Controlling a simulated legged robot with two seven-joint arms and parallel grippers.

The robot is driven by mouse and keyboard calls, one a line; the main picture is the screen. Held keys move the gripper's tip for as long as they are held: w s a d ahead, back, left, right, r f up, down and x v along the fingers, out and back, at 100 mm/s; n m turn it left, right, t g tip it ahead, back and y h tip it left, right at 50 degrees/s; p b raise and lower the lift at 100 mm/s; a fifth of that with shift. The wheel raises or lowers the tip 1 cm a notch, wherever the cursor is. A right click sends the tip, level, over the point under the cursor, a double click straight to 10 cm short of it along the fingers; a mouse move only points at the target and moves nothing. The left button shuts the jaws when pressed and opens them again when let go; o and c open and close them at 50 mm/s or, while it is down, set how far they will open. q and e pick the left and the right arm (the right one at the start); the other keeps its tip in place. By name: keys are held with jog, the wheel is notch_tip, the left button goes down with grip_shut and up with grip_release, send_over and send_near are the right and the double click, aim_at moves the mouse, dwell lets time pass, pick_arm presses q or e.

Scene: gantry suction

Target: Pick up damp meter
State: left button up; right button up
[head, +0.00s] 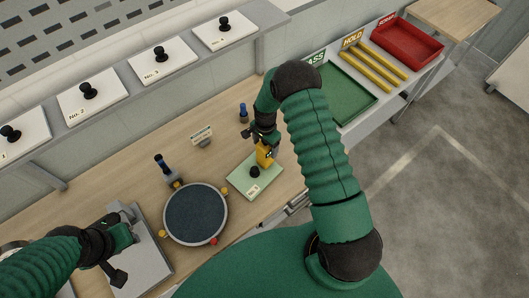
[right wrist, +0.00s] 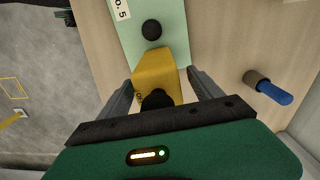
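The yellow device, which I take to be the damp meter (head: 263,154), stands at the green No. 5 plate (head: 240,180) on the wooden bench. In the right wrist view the yellow body (right wrist: 157,68) lies between the two fingers of my right gripper (right wrist: 160,88). The fingers are apart, with a gap visible on the right side; contact on the left is unclear. In the head view my right gripper (head: 262,138) is right above the meter and partly hides it. My left gripper (head: 122,240) is over the grey plate at lower left; its fingers are unclear.
A round dark disc (head: 196,214) lies left of the green plate. Blue-handled tools (head: 243,113) (head: 162,167) and a small sign (head: 202,136) stand nearby. White knobbed plates (head: 162,61) line the back shelf. Green (head: 347,96) and red (head: 408,42) trays are at right.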

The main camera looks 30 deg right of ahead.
jog(key=shift+d, duration=0.4)
jog(key=c, duration=0.5)
jog(key=shift+c, duration=1.1)
jog(key=shift+a, duration=0.45)
jog(key=c, duration=0.7)
jog(key=shift+a+r, duration=0.15)
jog(key=shift+a, duration=0.05)
grip_shut()
jog(key=shift+d, duration=0.1)
